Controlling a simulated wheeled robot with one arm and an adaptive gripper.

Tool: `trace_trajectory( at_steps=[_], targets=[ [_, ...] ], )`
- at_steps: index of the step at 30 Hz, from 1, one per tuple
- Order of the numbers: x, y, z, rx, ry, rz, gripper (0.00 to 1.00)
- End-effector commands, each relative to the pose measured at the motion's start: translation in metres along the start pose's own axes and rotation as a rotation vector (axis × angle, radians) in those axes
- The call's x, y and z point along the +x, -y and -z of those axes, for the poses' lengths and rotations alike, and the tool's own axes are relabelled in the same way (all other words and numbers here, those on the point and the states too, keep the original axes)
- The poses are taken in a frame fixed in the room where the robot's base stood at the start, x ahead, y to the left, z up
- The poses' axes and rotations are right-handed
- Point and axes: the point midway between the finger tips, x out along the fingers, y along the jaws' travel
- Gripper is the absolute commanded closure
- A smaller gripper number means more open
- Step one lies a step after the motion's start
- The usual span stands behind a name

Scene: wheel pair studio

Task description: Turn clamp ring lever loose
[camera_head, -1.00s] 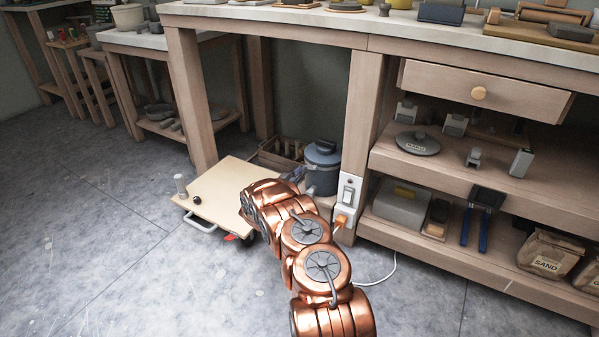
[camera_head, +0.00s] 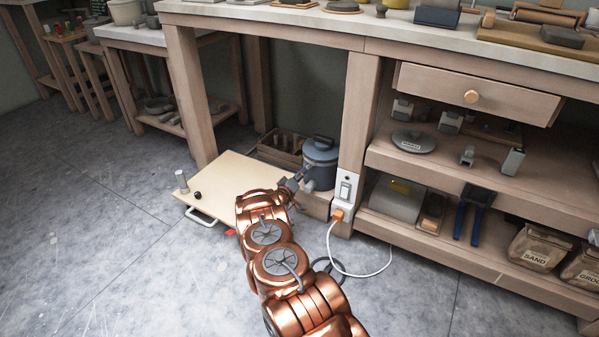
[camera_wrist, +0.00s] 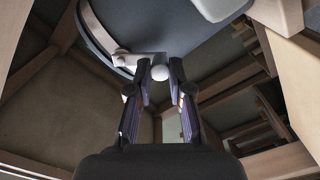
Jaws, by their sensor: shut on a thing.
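A blue-grey lidded drum (camera_head: 321,166) stands under the workbench, beside the bench leg. A short metal lever (camera_wrist: 135,60) sticks out from the ring and ends in a pale round knob (camera_wrist: 160,73). My gripper (camera_wrist: 161,76) is shut on the lever's knob end, with one finger on each side. In the head view my gripper (camera_head: 292,185) is at the drum's left side; the lever is too small to make out there.
A wooden crate (camera_head: 281,147) stands behind the drum. The bench leg carries a socket (camera_head: 344,192) with an orange plug and white cable (camera_head: 358,272). Open floor lies left.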

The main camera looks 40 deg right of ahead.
Motion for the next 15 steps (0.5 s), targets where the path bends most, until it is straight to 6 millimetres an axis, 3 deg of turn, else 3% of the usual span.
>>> trace_trajectory(
  at_steps=[15],
  targets=[
    [-0.001, -0.004, -0.021, -0.460, 0.002, 0.001, 1.00]
  ],
)
